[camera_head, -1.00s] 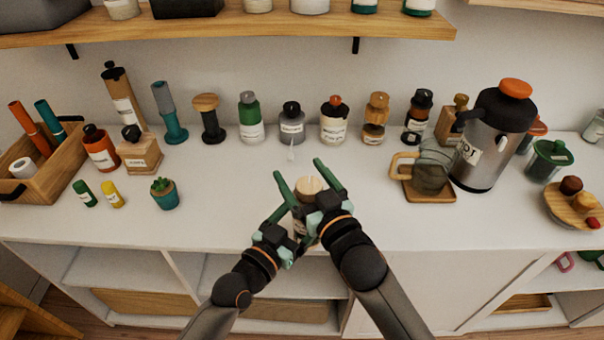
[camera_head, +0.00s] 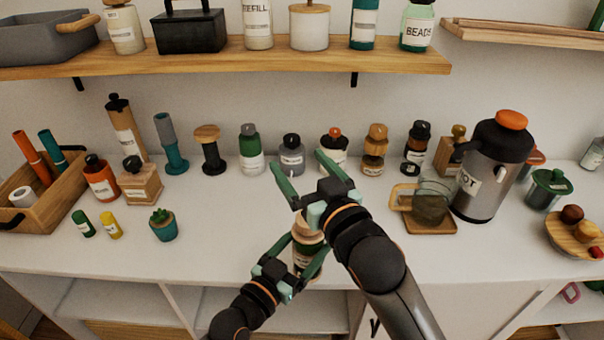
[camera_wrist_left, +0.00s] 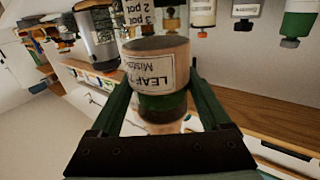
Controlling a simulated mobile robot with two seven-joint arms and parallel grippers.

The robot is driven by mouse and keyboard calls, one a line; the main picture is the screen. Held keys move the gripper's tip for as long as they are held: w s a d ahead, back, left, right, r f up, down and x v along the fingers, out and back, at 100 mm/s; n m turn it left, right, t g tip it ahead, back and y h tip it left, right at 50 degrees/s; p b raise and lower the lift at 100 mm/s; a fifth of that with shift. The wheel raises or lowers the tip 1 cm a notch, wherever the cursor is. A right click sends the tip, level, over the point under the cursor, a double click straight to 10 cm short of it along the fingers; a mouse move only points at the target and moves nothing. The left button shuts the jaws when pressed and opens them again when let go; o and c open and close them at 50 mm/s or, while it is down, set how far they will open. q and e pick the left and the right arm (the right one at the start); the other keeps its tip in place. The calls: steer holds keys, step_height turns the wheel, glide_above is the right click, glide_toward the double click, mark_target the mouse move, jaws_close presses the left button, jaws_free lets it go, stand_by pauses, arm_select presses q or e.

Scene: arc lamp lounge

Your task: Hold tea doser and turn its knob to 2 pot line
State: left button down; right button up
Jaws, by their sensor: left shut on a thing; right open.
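The tea doser (camera_head: 306,256) is a small upright cylinder with a pale wooden top, held in front of the counter's edge. My left gripper (camera_head: 308,250) is shut around its body. In the left wrist view the doser (camera_wrist_left: 155,68) shows a cream label starting "LEAF", upside down, and a dark green section. A separate strip (camera_wrist_left: 137,12) reads "3 pot" and "2 pot" at the picture's top edge. My right gripper (camera_head: 299,168) is open and empty, above and beyond the doser. Its wrist partly covers the doser's top, so the knob's setting cannot be read.
Bottles and canisters (camera_head: 291,158) line the back of the white counter (camera_head: 235,225). A steel pot (camera_head: 488,180) and a glass jug (camera_head: 431,205) on a wooden coaster stand right. A small plant (camera_head: 163,228) stands left. The counter's middle is clear.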

arm_select(q)
steer(key=shift+r, duration=0.1)
jaws_free()
